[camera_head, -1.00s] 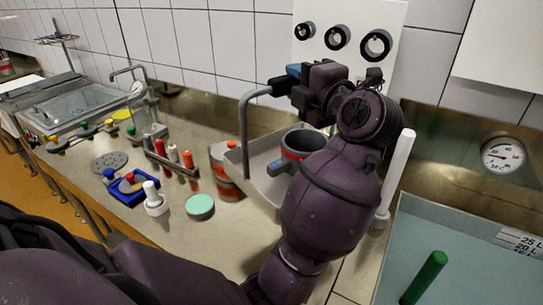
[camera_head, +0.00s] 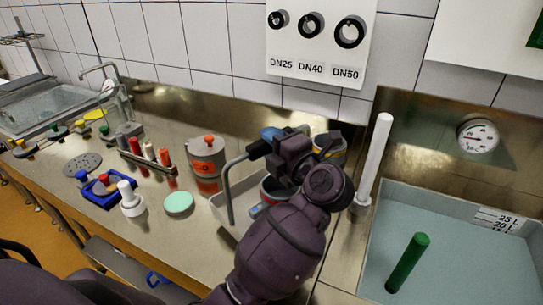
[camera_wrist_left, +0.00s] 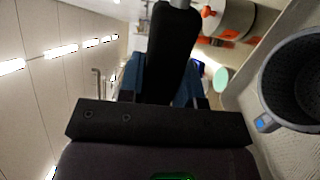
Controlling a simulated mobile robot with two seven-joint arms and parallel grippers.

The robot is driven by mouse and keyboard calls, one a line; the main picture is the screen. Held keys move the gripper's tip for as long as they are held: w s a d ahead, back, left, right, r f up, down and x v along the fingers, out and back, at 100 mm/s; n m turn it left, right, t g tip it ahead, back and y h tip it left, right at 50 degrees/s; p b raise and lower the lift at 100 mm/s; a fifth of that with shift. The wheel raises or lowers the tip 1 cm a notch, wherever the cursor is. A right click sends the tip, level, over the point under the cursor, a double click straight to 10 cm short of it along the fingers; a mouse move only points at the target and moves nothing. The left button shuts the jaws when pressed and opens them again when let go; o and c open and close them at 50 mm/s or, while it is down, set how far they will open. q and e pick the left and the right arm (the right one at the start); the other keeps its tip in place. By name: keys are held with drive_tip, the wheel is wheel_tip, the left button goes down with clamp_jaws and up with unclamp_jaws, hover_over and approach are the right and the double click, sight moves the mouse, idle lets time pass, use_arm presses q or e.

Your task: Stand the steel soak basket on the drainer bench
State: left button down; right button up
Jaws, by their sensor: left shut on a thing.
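The steel soak basket (camera_head: 221,208) is a pale grey open tray with a tall bent bar handle (camera_head: 229,183). My left gripper (camera_head: 266,142) is shut on the top of that handle. My right gripper is not in view.
A grey canister with orange label (camera_head: 207,162) stands just behind the basket's left side. A mint disc (camera_head: 179,203), a white stopper (camera_head: 131,203) and a blue tray (camera_head: 88,196) lie left. A white post (camera_head: 376,150) and a water basin (camera_head: 455,240) are right. A yellow-topped container (camera_head: 333,146) is behind my gripper.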

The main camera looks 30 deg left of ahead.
use_arm(q)
wheel_tip(320, 180, down, 4)
drive_tip(key=shift+r, duration=0.25)
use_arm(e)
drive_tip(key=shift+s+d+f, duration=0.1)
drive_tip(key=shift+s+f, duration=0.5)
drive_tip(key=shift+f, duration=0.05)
use_arm(q)
drive_tip(key=c, duration=1.1)
unclamp_jaws()
drive_tip(key=o, duration=0.3)
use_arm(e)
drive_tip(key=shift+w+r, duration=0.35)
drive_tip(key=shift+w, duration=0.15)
use_arm(q)
drive_tip(key=shift+r, duration=0.1)
